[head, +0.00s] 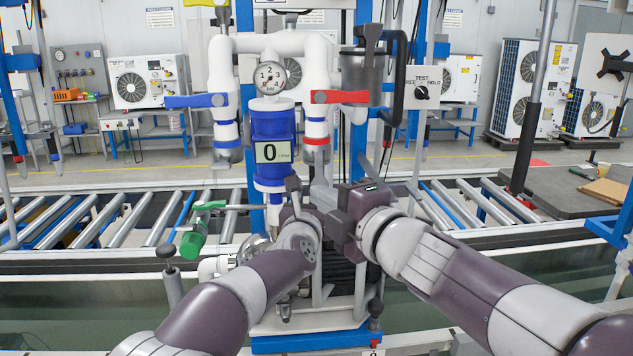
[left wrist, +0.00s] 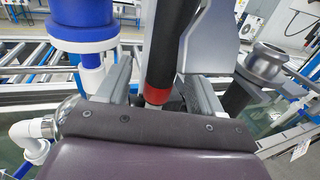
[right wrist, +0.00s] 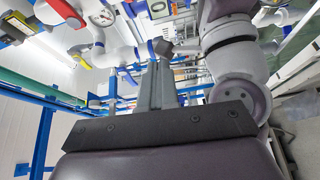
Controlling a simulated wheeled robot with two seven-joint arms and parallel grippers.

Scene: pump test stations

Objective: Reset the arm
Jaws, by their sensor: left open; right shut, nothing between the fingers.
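My left gripper (head: 294,186) is in front of the middle pump station, below the blue pump body (head: 270,130). In the left wrist view my left gripper (left wrist: 160,76) is open, its two grey fingers spread. A black rod with a red band (left wrist: 167,75) shows between or just beyond the fingers; I cannot tell whether it touches them. My right gripper (head: 323,196) is close beside the left one, pointing left across the station's front. In the right wrist view my right gripper (right wrist: 156,78) is shut and empty, its fingers together.
The station has a gauge (head: 270,78), a blue lever (head: 196,101), a red lever (head: 340,97) and a display (head: 273,152) reading 0. A green-handled part (head: 192,243) is at its left. A TEST/HOLD switch (head: 422,93) is at right. A roller conveyor (head: 110,220) runs behind.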

